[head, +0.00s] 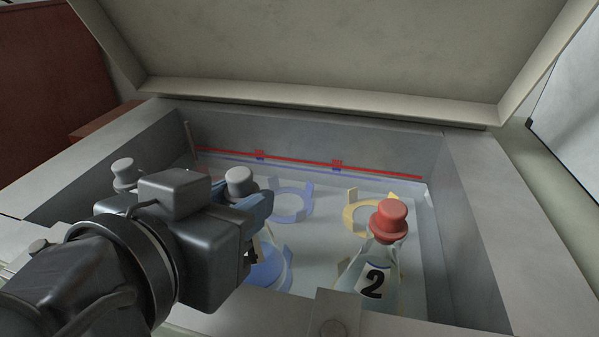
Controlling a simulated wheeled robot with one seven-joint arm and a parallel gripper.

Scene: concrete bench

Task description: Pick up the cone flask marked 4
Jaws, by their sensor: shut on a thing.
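My gripper (254,218) reaches into an open box from the left and is shut on the neck of a clear cone flask (284,268) with a grey stopper (240,181). That flask stands upright over a blue ring holder, and my gripper hides much of it.
A flask marked 2 (377,280) with a red stopper stands at the right. Another pale stopper (122,168) shows at the left, its flask mostly hidden. A blue holder (291,207) and a yellow holder (357,217) stand behind. Box walls (480,230) surround them; the lid (320,50) is raised.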

